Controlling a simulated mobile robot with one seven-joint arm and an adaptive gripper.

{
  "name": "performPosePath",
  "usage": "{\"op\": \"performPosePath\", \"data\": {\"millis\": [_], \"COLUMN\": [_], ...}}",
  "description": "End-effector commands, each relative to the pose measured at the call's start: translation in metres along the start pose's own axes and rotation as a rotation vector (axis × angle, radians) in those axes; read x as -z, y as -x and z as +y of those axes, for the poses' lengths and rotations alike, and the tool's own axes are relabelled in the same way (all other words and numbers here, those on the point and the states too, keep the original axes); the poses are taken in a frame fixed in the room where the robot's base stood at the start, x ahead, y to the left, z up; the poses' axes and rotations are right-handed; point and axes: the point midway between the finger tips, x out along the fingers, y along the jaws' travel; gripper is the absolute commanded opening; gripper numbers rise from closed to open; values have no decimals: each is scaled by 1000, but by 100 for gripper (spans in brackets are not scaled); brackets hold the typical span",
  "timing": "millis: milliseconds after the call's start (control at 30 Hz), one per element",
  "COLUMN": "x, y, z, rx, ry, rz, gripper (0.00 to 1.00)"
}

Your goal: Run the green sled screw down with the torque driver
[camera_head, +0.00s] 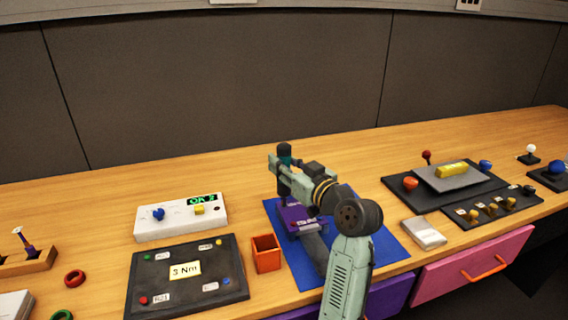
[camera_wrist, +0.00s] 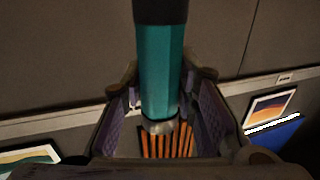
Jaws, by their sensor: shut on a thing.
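My gripper (camera_head: 286,168) is shut on the torque driver (camera_head: 284,151), which has a teal handle and a black top. In the wrist view the teal handle (camera_wrist: 162,70) stands upright between the fingers, with a metal collar at its lower end. The driver is above the back of a purple piece (camera_head: 296,216), possibly the sled, on a blue mat (camera_head: 386,236). My arm hides part of the purple piece. The driver's tip is hidden, so I cannot tell whether it touches anything. I cannot make out a green screw on the purple piece.
A dark board (camera_head: 205,295) has a "3 Nm" card (camera_head: 185,271) and coloured dots, one green (camera_head: 147,257). An orange bin (camera_head: 266,254) stands left of the mat. A white box (camera_head: 180,222) with a lit green display is behind the board. Dark panels (camera_head: 400,187) lie right.

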Motion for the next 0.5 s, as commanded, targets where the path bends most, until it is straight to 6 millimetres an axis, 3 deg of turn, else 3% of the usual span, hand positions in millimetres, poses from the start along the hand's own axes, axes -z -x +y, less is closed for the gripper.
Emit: {"op": "performPosePath", "data": {"millis": [500], "x": [-4], "y": [0], "z": [0], "rx": [1], "ry": [-2], "rz": [-4], "gripper": [0]}}
